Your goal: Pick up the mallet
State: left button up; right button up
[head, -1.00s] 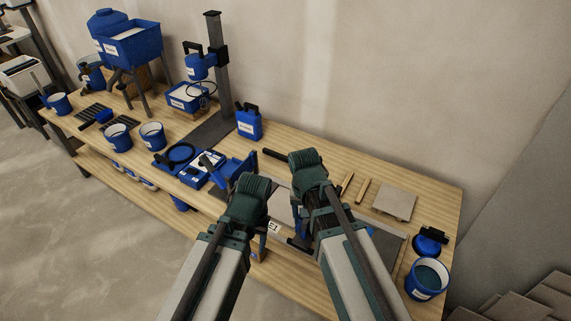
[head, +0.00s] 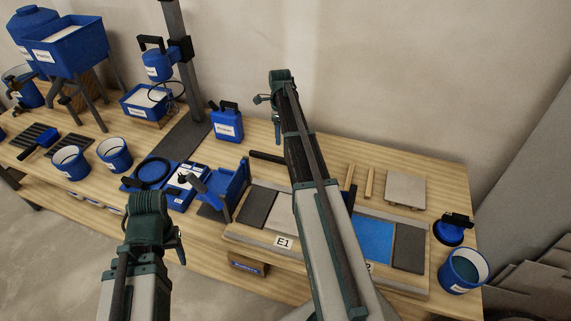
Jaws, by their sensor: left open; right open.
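A dark bar that looks like the mallet's handle (head: 267,157) lies on the workbench behind the tile board. Its right end runs behind my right arm, so a mallet head cannot be made out. My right gripper (head: 276,125) hangs above the back of the bench, close to the bar in the picture and apparently above it. It is open, with nothing seen in it. My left gripper (head: 179,250) is open and empty at the bench's front, left of the tile board.
The tile board (head: 255,240) carries grey and blue tiles. Left of it stand a blue holder (head: 230,187) and blue trays (head: 150,174). A blue jug (head: 227,124) stands behind. A loose tile (head: 405,190), wooden strips (head: 369,183) and a bucket (head: 463,270) are at the right.

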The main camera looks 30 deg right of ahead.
jog(key=b, duration=0.9)
send_near(282, 158)
jog(key=shift+s+a+f, duration=0.1)
jog(key=shift+f, duration=1.2)
jog(key=shift+a+f, duration=0.1)
jog(key=shift+f, duration=1.15)
notch_tip(282, 158, down, 5)
jog(key=b, duration=0.5)
jog(key=shift+d+f, duration=0.1)
jog(key=shift+f, duration=0.05)
jog(key=shift+c, duration=0.3)
grip_shut()
